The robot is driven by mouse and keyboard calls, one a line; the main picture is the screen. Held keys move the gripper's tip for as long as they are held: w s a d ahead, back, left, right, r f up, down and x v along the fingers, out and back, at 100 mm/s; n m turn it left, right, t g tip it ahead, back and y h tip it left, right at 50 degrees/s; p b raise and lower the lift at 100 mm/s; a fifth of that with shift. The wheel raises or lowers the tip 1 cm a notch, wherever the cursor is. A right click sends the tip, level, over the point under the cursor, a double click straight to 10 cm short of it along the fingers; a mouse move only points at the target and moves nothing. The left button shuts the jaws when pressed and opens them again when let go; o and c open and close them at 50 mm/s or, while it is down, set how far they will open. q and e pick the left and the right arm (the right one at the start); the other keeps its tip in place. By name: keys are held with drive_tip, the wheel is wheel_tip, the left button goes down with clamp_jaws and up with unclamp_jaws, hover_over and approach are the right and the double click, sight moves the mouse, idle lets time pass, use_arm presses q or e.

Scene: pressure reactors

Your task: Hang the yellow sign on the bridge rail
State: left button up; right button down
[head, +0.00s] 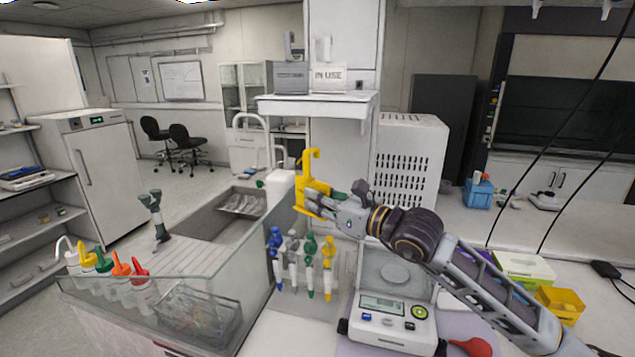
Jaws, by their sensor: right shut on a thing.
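The yellow sign (300,192) is in the middle of the head view, with an upright stem and a hook at its top. It is turned so that its face is hard to see. My right gripper (328,203) is shut on the sign's lower part and holds it in the air in front of the white column. My left gripper is not in view.
Several pipettes (311,265) stand in a rack below the sign. A balance (392,305) stands under my right arm. Squeeze bottles (122,275) and a sink (240,205) are to the left. A white perforated box (410,160) stands right of the column.

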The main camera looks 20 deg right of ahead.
drive_tip(key=s+d+f+m+t+h, duration=0.1)
drive_tip(key=s+f+m+h, duration=0.1)
drive_tip(key=f, duration=1)
drive_tip(key=s+d+f+m+t+h, duration=0.1)
drive_tip(key=s+f+m+h, duration=0.1)
drive_tip(key=f, duration=1.1)
drive_tip(key=s+d+f+m+t+h, duration=0.1)
drive_tip(key=f+h, duration=0.4)
drive_tip(key=f, duration=0.7)
drive_tip(key=shift+s+f+m, duration=0.2)
drive_tip(key=shift+s+m, duration=0.15)
drive_tip(key=shift+s, duration=0.35)
drive_tip(key=shift+s+f+m, duration=0.15)
drive_tip(key=shift+s+m, duration=0.2)
drive_tip(key=shift+s, duration=0.35)
drive_tip(key=shift+r, duration=0.15)
drive_tip(key=shift+f, duration=0.2)
drive_tip(key=shift+d+f, duration=0.15)
drive_tip(key=shift+f, duration=0.2)
drive_tip(key=shift+s+d+f+h, duration=0.1)
drive_tip(key=shift+f+h, duration=0.15)
drive_tip(key=shift+h, duration=0.15)
